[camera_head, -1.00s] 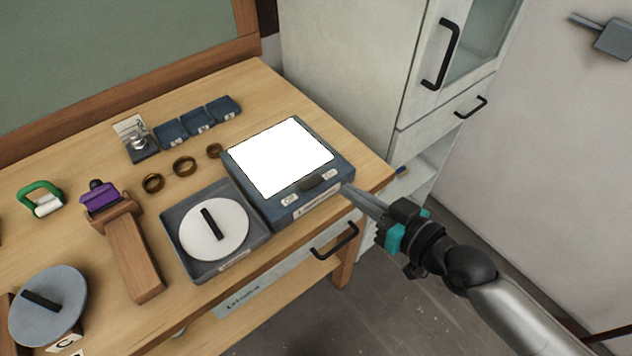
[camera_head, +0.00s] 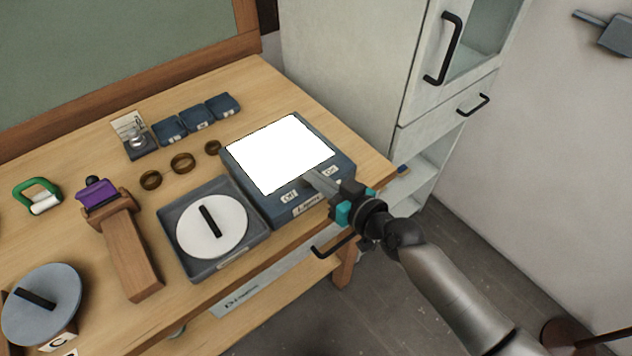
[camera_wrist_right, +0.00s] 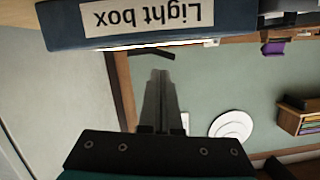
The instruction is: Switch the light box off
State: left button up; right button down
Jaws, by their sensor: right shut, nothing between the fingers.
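The light box (camera_head: 259,203) is a blue-grey box at the table's right end, its top panel (camera_head: 280,152) glowing white. Its front strip has an "Off" label (camera_head: 289,196) on the left and an "On" label (camera_head: 330,171) on the right. My right gripper (camera_head: 309,178) is shut and empty, its tips at the strip between these labels, covering the dark switch. I cannot tell whether they touch it. In the right wrist view, the shut fingers (camera_wrist_right: 160,90) point toward the box, whose "Light box" label (camera_wrist_right: 142,17) appears upside down. My left gripper is not in view.
A grey tray with a white disc (camera_head: 212,226) stands left of the box. A white cabinet (camera_head: 345,60) stands behind right. Floor is open at the front right.

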jog(key=shift+f, duration=0.3)
